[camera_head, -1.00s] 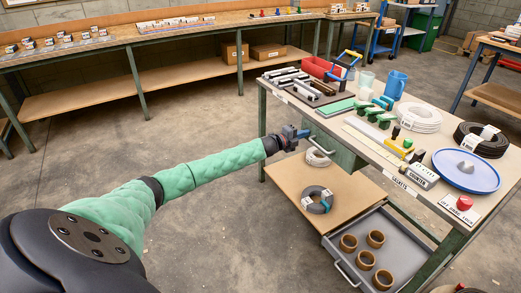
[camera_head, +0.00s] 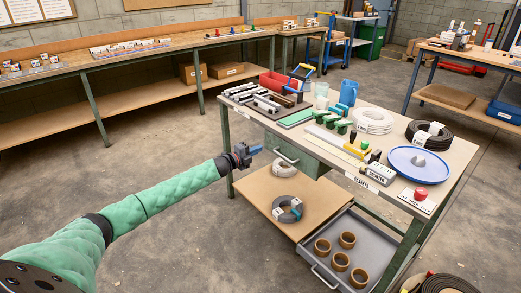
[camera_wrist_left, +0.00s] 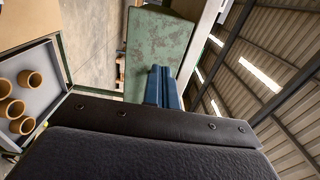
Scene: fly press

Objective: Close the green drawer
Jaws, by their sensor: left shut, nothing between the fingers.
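The green drawer (camera_head: 312,161) hangs under the top of the workbench. Its pale bar handle (camera_head: 287,157) faces the left gripper. How far the drawer stands out is hard to tell. My left gripper (camera_head: 252,151) is shut and empty, at the bench's near left corner, just left of the handle and apart from it. In the left wrist view the blue fingers (camera_wrist_left: 163,88) point towards a worn green panel (camera_wrist_left: 160,42), which looks like the drawer's front. The handle cannot be made out there. My right gripper is in neither view.
A grey tray-like drawer (camera_head: 374,243) with several brown rings stands out low under the bench. A wooden shelf (camera_head: 253,190) holds two coils. The bench top (camera_head: 455,157) carries tools, coils and a blue-rimmed plate. The floor left of the bench is clear.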

